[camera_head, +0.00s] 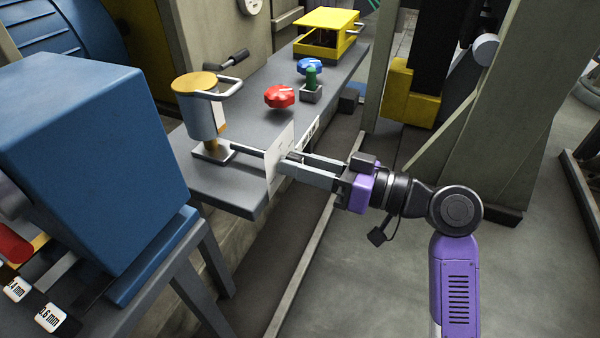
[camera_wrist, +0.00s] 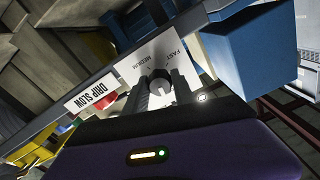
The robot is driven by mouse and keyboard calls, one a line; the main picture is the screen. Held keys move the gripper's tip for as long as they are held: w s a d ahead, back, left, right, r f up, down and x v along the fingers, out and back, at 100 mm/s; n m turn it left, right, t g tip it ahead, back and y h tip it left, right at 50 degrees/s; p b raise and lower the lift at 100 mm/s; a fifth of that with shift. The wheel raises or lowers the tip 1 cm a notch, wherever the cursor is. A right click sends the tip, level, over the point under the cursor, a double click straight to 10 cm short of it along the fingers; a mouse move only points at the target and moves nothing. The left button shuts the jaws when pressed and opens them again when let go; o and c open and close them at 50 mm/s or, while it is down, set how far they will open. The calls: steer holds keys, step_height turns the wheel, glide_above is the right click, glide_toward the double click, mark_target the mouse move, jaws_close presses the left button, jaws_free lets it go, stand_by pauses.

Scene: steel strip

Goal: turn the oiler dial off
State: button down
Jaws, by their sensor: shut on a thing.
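The oiler (camera_head: 207,118) is a grey cylinder with a brass-coloured lid, standing on the bench at the left in the head view. Its white dial plate (camera_head: 274,163) is upright at the bench's front edge. In the wrist view the plate (camera_wrist: 134,71) shows the words FAST and MEDIUM. The round grey dial knob (camera_wrist: 161,90) sits between the fingers. My gripper (camera_head: 287,166) reaches in from the right and is shut on the knob; it also shows in the wrist view (camera_wrist: 162,82). The fingers hide part of the plate, and I cannot tell the knob's setting.
A DRIP SLOW label (camera_wrist: 91,94) is on the bench edge. A red knob (camera_head: 279,97), a blue knob (camera_head: 310,66) and a yellow box (camera_head: 327,20) are farther along the bench (camera_head: 240,192). A large blue block (camera_head: 85,160) stands left. The floor right of the bench is open.

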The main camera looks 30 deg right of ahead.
steer(key=shift+f+n+b, duration=0.2)
steer(key=shift+n+b, duration=0.2)
steer(key=shift+n, duration=0.2)
steer(key=shift+r, duration=0.1)
steer(key=c, duration=1.1)
jaws_free()
steer(key=shift+o, duration=0.2)
steer(key=shift+r, duration=0.1)
steer(key=p+v, duration=0.1)
steer(key=v, duration=0.7)
